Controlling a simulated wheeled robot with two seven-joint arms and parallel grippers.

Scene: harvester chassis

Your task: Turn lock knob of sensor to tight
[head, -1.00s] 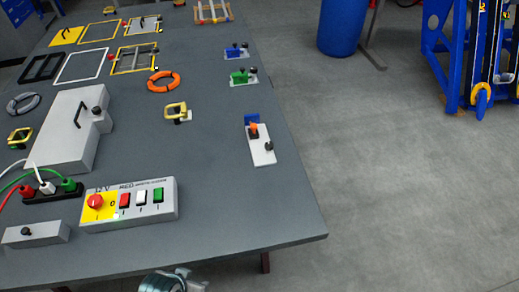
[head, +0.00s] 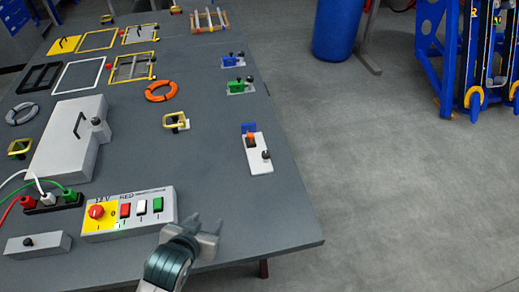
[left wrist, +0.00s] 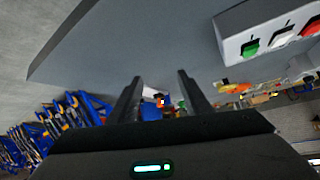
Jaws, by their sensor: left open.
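A white plate (head: 259,160) near the table's right edge carries an orange part (head: 250,138), a black knob (head: 266,155) and a blue block (head: 249,128) at its far end. No label shows that it is the sensor, and I cannot tell how tight the knob is. My left gripper (head: 206,226) is open and empty over the table's near edge, well short of the plate. In the left wrist view, small white, orange and blue parts show beyond the open left gripper (left wrist: 160,78), partly hidden by its body. My right gripper is not in view.
A control box (head: 130,232) with a red button and coloured switches stands left of my left gripper. Green (head: 240,87) and blue (head: 233,62) parts with black knobs lie farther back. An orange ring (head: 161,91) lies mid-table. The table between gripper and plate is clear.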

